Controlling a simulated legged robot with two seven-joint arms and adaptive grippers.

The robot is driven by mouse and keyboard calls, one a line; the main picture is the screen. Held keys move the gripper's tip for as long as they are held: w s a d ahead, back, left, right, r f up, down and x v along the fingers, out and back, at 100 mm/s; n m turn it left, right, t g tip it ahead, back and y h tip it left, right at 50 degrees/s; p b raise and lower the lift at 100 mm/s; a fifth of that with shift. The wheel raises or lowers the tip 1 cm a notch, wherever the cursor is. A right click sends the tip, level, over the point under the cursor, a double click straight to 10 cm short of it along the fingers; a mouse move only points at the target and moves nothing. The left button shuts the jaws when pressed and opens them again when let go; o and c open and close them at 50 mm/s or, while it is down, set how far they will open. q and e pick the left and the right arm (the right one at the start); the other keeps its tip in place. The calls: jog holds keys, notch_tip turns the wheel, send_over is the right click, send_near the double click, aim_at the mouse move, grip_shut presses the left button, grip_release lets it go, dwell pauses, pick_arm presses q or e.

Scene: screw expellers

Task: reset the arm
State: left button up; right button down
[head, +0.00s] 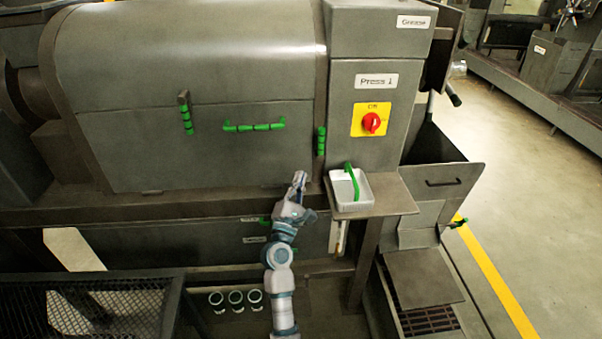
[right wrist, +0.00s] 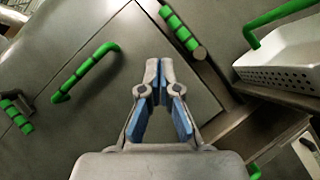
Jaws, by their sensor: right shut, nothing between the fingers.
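My right gripper (head: 299,182) is in front of the grey press machine (head: 200,75), below its front panel and left of the small shelf. In the right wrist view my right gripper (right wrist: 160,68) has its fingertips together with nothing between them. The blue inner pads show lower on the fingers. It touches no handle that I can see. My right arm comes up from the bottom of the head view. My left gripper does not show.
A white perforated basket (head: 352,190) with a green handle stands on a shelf (head: 395,195) right of my gripper. Green handles (head: 254,127) are on the panel. A red knob (head: 371,122) sits on the yellow plate. A mesh rack (head: 100,310) stands lower left. Open floor lies right.

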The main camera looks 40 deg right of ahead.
jog(key=shift+d, duration=0.1)
dwell(0.4)
